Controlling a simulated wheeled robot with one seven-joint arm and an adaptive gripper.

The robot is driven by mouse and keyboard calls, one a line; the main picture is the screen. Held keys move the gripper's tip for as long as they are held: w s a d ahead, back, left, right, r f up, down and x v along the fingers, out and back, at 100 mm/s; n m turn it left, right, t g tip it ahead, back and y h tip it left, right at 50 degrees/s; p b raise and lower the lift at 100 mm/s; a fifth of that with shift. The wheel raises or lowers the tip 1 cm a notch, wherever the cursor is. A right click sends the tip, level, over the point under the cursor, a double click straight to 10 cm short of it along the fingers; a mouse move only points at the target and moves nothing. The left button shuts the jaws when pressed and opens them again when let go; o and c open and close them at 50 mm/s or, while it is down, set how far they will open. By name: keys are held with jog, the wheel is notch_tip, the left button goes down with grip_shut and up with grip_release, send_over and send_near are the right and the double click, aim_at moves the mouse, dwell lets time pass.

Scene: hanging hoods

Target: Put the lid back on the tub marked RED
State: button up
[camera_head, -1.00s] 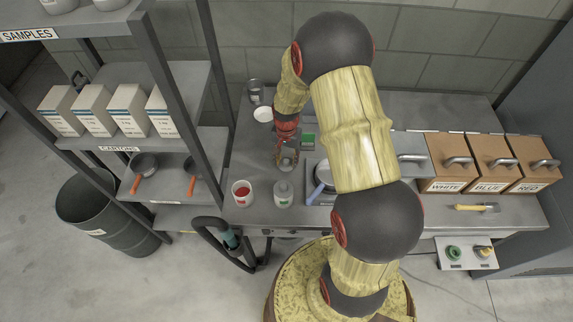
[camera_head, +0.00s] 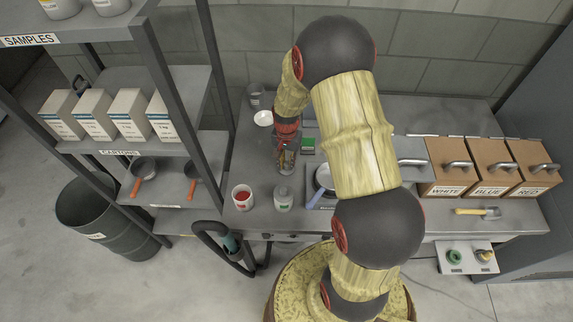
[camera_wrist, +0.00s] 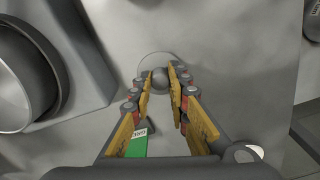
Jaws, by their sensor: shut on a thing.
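An open white tub with red contents (camera_head: 242,198) stands near the front left of the bench. Any wording on it is too small to read. My gripper (camera_head: 287,168) is behind and to the right of this tub, pointing down. In the wrist view my gripper (camera_wrist: 166,84) is shut on the dark round knob (camera_wrist: 160,76) of a lid. The lid's pale grey disc (camera_wrist: 148,62) shows as a faint round edge around the knob, partly hidden by the fingers. I cannot tell whether the lid touches the bench.
A grey-topped jar (camera_head: 283,198) stands just right of the tub. A pan (camera_head: 324,177) sits on a hotplate to the right. The shelf rack (camera_head: 190,110) borders the left.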

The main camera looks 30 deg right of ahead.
aim_at(286, 164)
notch_tip(286, 164, up, 9)
jog(key=shift+a+f+p, duration=0.1)
jog(key=shift+p, duration=0.75)
jog(key=s+a+r+p, duration=0.1)
jog(key=s+a+r, duration=0.1)
jog(key=a, duration=0.8)
jog(key=s+a+r+m+p, duration=0.1)
jog(key=a+r, duration=0.3)
jog(key=a, duration=0.6)
jog(key=shift+s+p, duration=0.65)
jog(key=shift+p, duration=0.05)
jog(key=shift+f+b, duration=2.2)
jog(key=shift+f, duration=0.95)
jog(key=shift+f+p, duration=0.15)
jog(key=shift+p, duration=0.2)
